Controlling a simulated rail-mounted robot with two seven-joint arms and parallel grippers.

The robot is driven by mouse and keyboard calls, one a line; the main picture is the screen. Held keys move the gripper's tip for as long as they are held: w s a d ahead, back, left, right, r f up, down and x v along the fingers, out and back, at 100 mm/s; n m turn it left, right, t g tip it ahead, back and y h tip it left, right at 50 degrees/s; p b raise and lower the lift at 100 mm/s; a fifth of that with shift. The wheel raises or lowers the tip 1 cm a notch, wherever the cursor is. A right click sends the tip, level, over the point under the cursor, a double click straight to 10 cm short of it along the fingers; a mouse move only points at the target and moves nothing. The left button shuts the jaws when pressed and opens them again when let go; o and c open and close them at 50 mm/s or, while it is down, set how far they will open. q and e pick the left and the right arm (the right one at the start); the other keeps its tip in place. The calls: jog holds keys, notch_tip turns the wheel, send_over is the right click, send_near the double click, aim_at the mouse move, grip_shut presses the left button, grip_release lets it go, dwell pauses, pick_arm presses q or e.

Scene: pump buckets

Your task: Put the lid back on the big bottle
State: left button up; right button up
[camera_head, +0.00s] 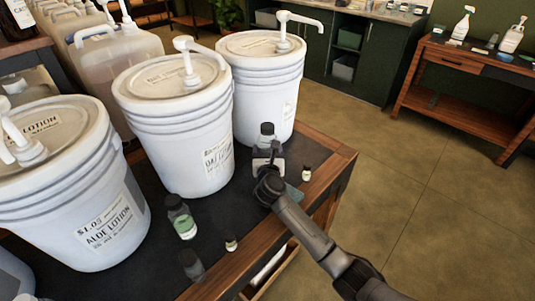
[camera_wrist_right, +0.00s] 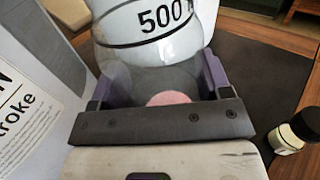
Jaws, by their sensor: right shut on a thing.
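My right gripper (camera_head: 267,160) is at the table's right part, its arm coming in from the lower right. In the wrist view its purple-sided jaws (camera_wrist_right: 158,88) are on both sides of a clear bottle (camera_wrist_right: 150,50) marked "500". This bottle (camera_head: 267,142) stands upright in the head view, with a dark top; the gripper partly hides it. A pink round patch (camera_wrist_right: 168,98) shows between the jaws; I cannot tell what it is. A green-labelled dark bottle (camera_head: 183,220) stands nearer the front. I see no loose lid that I can clearly identify. My left gripper is not in view.
Large white pump buckets (camera_head: 175,130) line the left and back of the dark-topped table (camera_head: 325,157). Small dark-capped bottles stand close by, one right of the gripper (camera_head: 306,173) and one near the front edge (camera_head: 231,244). A dark object (camera_head: 190,264) is at the front.

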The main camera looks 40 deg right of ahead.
jog(key=shift+w, duration=0.1)
jog(key=shift+f, duration=0.1)
jog(key=o, duration=1.7)
